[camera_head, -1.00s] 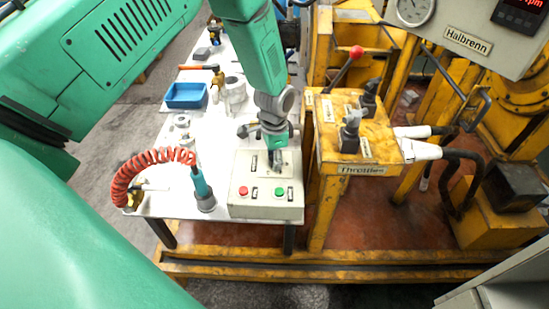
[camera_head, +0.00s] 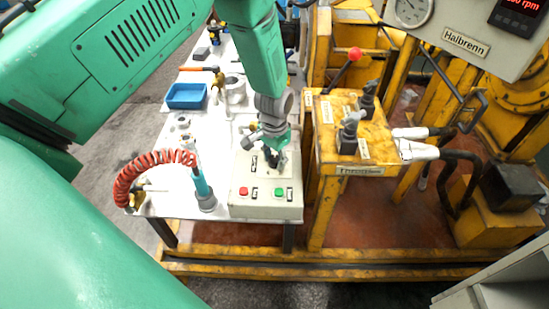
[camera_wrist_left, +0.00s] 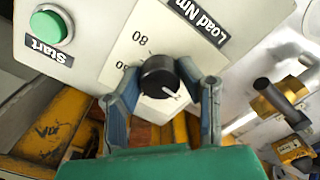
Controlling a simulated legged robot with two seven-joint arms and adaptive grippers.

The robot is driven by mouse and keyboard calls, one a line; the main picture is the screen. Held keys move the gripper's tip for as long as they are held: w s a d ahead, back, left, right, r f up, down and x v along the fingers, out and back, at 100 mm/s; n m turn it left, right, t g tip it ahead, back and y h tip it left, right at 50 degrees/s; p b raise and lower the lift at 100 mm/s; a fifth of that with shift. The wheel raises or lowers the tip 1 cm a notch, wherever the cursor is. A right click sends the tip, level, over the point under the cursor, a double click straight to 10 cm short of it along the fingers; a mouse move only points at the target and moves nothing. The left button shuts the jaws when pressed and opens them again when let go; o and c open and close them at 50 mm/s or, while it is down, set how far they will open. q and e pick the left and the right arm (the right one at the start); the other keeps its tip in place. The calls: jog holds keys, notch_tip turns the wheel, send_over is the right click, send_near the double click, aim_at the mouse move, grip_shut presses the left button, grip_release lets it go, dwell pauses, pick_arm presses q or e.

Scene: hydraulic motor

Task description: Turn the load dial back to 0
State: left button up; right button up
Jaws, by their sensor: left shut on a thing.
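The load dial (camera_wrist_left: 158,76) is a round black knob with a white pointer mark, below the "Load Nm" label on the pale control box (camera_head: 262,205). In the left wrist view, the mark points down and right, away from the printed 80. Part of the scale is hidden, so I cannot tell the exact setting. My left gripper (camera_wrist_left: 160,84) has a finger on each side of the dial and is shut on it. In the head view, this gripper (camera_head: 272,155) reaches down to the box from above and hides the dial. My right gripper is not in view.
The box has a green Start button (camera_wrist_left: 50,27) and a red button (camera_head: 243,191). A coiled red hose (camera_head: 135,175) and a teal tool (camera_head: 202,188) are to its left on the white table. The yellow throttle stand (camera_head: 355,150) stands close on the right.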

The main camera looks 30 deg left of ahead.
aim_at(275, 157)
pick_arm(q)
jog(key=shift+w+r+n, duration=0.2)
jog(key=shift+w+n, duration=0.2)
jog(key=shift+n, duration=1.6)
jog(key=o, duration=1.1)
jog(key=shift+s+f, duration=0.15)
notch_tip(275, 157, up, 12)
jog(key=shift+f, duration=0.1)
